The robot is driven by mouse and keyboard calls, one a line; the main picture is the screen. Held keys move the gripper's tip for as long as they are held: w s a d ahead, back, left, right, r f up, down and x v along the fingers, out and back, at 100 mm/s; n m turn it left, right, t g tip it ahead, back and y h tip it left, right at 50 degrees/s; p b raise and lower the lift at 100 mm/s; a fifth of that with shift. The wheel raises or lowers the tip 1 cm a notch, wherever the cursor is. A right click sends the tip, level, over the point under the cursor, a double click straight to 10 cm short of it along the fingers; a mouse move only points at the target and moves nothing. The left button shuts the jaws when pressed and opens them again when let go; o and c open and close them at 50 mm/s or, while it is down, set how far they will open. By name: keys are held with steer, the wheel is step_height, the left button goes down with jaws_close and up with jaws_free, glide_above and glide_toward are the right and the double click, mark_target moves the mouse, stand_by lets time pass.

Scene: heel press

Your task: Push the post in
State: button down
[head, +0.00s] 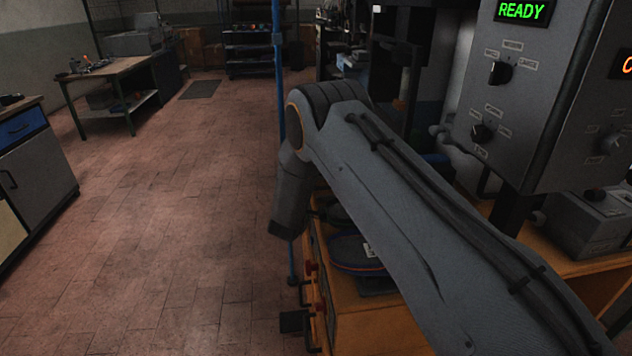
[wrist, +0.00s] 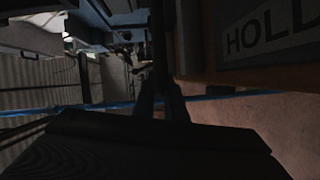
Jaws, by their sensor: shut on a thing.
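A thin blue upright post (head: 279,100) runs from the top of the head view down past the front of the orange bench. In the wrist view it shows as a blue bar (wrist: 215,98) crossing sideways. My gripper (wrist: 161,92) shows there as dark fingers across the bar, close together. It appears shut on the post, though the contact is dark and hard to make out. In the head view my wrist hangs in front of the post and hides part of it, and my fingertips cannot be made out.
A grey press control box (head: 540,100) with a green READY display stands right. Shoes (head: 358,254) sit on the orange bench (head: 375,320), behind my arm. A HOLD sign (wrist: 268,28) is close by in the wrist view. The tiled floor (head: 170,230) at left is clear.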

steer(key=shift+a, duration=0.1)
steer(key=c, duration=1.8)
jaws_free()
steer(key=shift+b+v, duration=0.95)
steer(key=shift+v, duration=3)
